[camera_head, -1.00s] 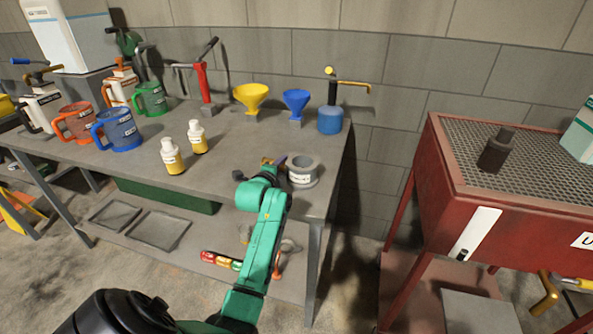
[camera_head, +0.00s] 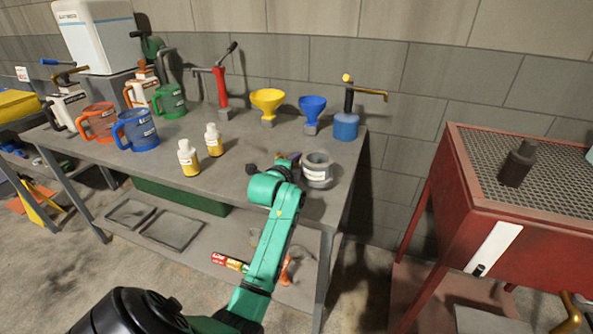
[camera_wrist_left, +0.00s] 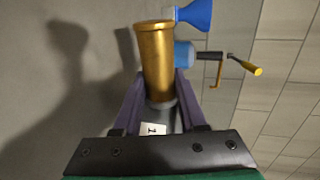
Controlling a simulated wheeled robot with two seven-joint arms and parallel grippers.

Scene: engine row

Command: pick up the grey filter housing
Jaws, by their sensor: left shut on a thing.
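A grey filter housing (camera_head: 318,173), a wide open-topped cup with a white label, stands on the table at its right end. My left gripper (camera_head: 292,160) is just left of it in the head view, mostly hidden behind its own green wrist. In the left wrist view my left gripper (camera_wrist_left: 162,90) is shut on a brass cylinder (camera_wrist_left: 156,60) that sticks out past the fingertips. A dark grey part with a white label shows between the fingers near the palm; I cannot tell what it belongs to. My right gripper is not in view.
A blue canister pump (camera_head: 346,126), a blue funnel (camera_head: 312,105) and a yellow funnel (camera_head: 268,101) stand behind. Two small bottles (camera_head: 188,158) and several mugs are to the left. A red grated stand (camera_head: 470,200) is at right, across a gap.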

